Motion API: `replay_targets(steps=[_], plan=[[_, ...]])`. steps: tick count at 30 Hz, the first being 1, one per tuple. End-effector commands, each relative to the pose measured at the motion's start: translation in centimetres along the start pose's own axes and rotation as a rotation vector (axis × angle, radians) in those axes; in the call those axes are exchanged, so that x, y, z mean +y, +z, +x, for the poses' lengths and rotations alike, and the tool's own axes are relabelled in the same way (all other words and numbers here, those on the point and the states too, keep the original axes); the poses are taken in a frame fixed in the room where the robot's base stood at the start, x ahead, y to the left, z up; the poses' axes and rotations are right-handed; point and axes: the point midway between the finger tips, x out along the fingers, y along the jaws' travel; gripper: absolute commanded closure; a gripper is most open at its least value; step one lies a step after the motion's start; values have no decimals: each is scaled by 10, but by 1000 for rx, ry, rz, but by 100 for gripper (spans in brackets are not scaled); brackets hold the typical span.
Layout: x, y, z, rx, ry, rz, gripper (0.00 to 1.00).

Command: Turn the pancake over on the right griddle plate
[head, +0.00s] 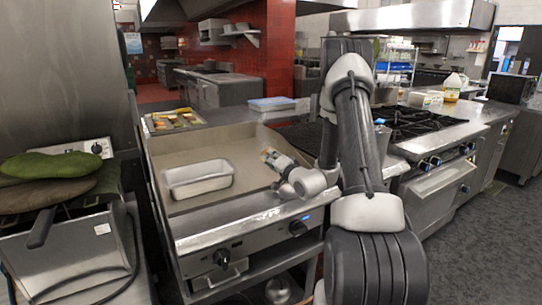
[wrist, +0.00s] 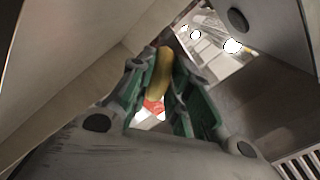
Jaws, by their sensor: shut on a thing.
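My gripper (head: 266,155) hangs over the right part of the flat griddle plate (head: 240,148) in the head view. I see no other pancake on the bare griddle surface; the part behind the gripper and arm is hidden.
A light metal loaf pan (head: 198,185) stands on the left of the griddle. A tray of food (head: 172,120) sits behind it. The griddle's middle is clear.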

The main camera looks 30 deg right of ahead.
Motion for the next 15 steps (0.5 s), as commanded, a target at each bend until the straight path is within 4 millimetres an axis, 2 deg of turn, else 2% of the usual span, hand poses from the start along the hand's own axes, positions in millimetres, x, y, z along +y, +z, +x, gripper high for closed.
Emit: replay_targets(steps=[6, 7, 10, 11, 15], plan=[[0, 0, 0, 0, -1, 0, 100], [0, 0, 0, 0, -1, 0, 77], [0, 0, 0, 0, -1, 0, 59], [0, 0, 0, 0, -1, 0, 56], [0, 0, 0, 0, -1, 0, 56]])
